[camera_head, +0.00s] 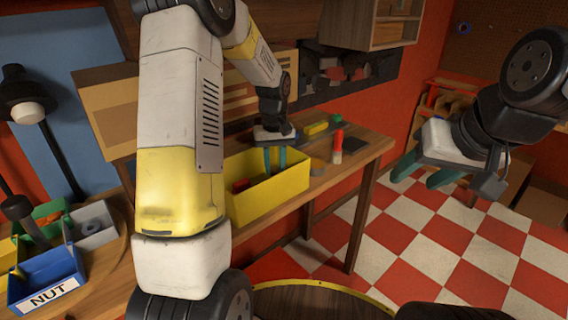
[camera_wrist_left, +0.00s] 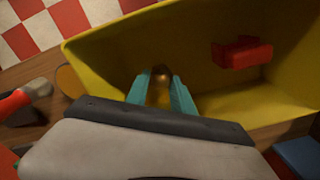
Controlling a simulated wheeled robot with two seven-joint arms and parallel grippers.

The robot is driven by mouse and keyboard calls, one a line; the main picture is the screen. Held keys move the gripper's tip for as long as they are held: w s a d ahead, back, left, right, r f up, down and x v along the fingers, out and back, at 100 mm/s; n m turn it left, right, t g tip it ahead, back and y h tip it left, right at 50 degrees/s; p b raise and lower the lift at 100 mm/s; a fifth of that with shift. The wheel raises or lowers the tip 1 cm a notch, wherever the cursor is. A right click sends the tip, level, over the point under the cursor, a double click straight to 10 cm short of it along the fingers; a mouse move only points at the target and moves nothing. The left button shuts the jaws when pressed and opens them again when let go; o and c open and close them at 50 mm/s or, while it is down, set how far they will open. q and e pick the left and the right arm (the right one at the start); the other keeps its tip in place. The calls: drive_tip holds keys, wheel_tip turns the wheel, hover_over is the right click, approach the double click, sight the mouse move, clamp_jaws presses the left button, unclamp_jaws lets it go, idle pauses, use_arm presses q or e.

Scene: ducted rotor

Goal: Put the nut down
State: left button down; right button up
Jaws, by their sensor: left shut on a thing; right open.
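My left gripper (camera_head: 275,162) points down at the open top of a yellow bin (camera_head: 268,203) on the workbench. In the left wrist view its teal fingers are shut on a small brass-coloured nut (camera_wrist_left: 161,92). The nut is over the bin's inside; how far above the floor I cannot tell. A red block (camera_wrist_left: 241,53) lies in the bin, apart from the fingers. My right gripper (camera_head: 425,174) is open and empty, out over the floor at right. A blue bin labelled NUT (camera_head: 47,285) stands on the round table at lower left.
Grey (camera_head: 96,226) and green (camera_head: 47,213) bins and a black lamp (camera_head: 28,110) are by the blue bin. The checkered floor is clear.

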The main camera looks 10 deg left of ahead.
use_arm(q)
drive_tip(key=shift+f, duration=1)
drive_tip(key=shift+f, duration=0.6)
drive_tip(key=c, duration=1.1)
unclamp_jaws()
drive_tip(key=shift+r, duration=0.1)
